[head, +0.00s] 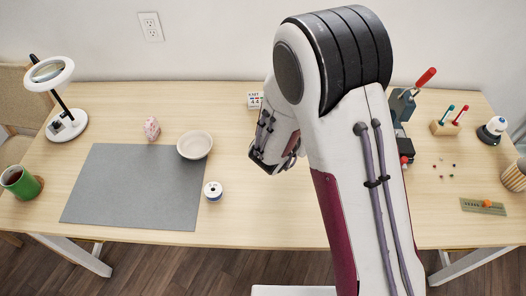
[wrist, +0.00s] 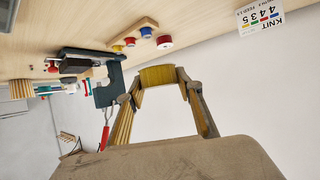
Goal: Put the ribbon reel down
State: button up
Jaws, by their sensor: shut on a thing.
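In the wrist view my gripper (wrist: 162,80) is shut on a yellow, short round thing, which I take as the ribbon reel (wrist: 158,76). It sits between the fingertips with its curved side showing. The wall is behind it in this view, and no contact with the table shows. In the head view my gripper (head: 265,158) is over the middle of the table, right of the white bowl. My own arm hides most of it there, and the held reel cannot be made out.
A white bowl (head: 195,145) stands on the mat's far right corner. A "KNIT" card (wrist: 262,14) and a wooden rack with coloured spools (wrist: 135,33) are nearby. The front middle table is clear.

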jog(key=shift+w+d+r+n+t+y, duration=0.15)
jog(key=shift+w+n+y, duration=0.15)
jog(key=shift+w, duration=0.35)
jog(key=shift+w+d+r+n+t+y, duration=0.15)
jog(key=shift+w+n+y, duration=0.15)
jog(key=shift+w, duration=0.3)
jog(key=s+a+f+n+g+y, duration=0.1)
jog(key=s+a+f+n+y, duration=0.1)
jog(key=a+n+y, duration=0.9)
jog(key=a, duration=0.3)
jog(key=shift+f, duration=0.3)
jog(key=shift+f, duration=0.1)
jog(key=shift+w+f, duration=0.1)
jog(key=shift+f, duration=2.7)
jog(key=shift+f, duration=0.1)
